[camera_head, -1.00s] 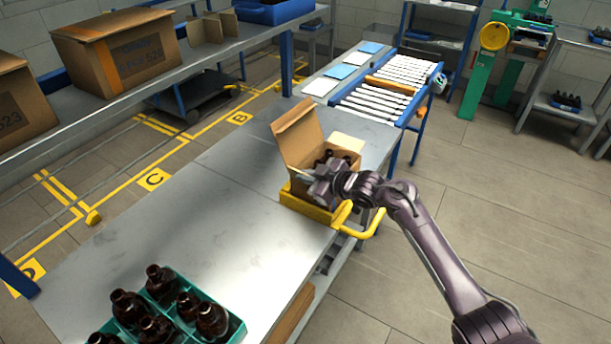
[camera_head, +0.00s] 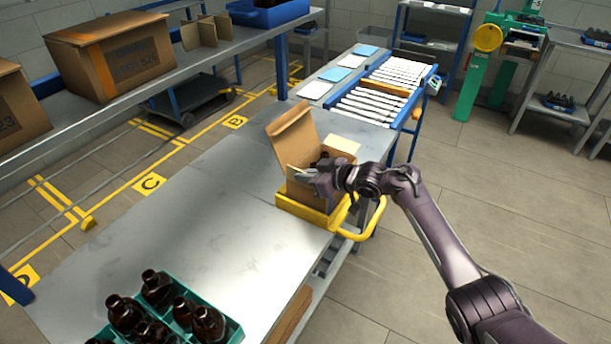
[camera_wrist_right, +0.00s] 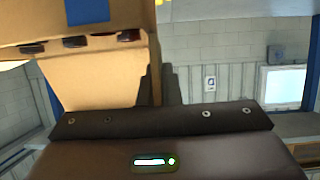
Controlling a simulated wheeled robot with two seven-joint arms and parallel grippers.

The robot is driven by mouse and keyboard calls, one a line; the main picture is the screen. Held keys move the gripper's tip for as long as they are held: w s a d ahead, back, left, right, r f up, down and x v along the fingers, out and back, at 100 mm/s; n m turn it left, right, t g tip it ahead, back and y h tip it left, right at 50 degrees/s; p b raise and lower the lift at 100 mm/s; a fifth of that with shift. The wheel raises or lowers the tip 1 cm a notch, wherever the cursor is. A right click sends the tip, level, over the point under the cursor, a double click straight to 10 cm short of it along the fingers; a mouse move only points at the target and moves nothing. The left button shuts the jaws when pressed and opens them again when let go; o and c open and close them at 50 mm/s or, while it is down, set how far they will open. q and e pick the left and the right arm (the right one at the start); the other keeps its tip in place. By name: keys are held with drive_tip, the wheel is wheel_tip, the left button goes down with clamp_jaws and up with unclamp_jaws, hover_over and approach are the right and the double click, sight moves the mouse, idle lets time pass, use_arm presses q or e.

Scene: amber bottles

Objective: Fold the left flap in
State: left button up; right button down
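An open cardboard box (camera_head: 301,189) sits in a yellow holder (camera_head: 299,208) at the far right end of the metal table. Its tall flap (camera_head: 292,136) stands up on the left side, and a paler flap (camera_head: 343,144) shows at the far right. Dark bottles are partly visible inside. My right gripper (camera_head: 312,178) is at the box's near side, close to the top edge; contact cannot be told. In the right wrist view a cardboard panel (camera_wrist_right: 92,80) lies just beyond the gripper body, with dark bottle parts above it. My left gripper is out of view.
A green crate (camera_head: 232,333) with several amber bottles stands at the table's near end. The table (camera_head: 205,225) between crate and box is clear. A yellow handle (camera_head: 372,226) curves out right of the holder. A roller conveyor (camera_head: 385,90) lies beyond, a shelf with boxes to the left.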

drive_tip(key=c, duration=1.6)
unclamp_jaws()
drive_tip(key=shift+d, duration=0.1)
drive_tip(key=shift+b+v, duration=0.6)
drive_tip(key=shift+v, duration=3.2)
drive_tip(key=shift+s+r, duration=0.1)
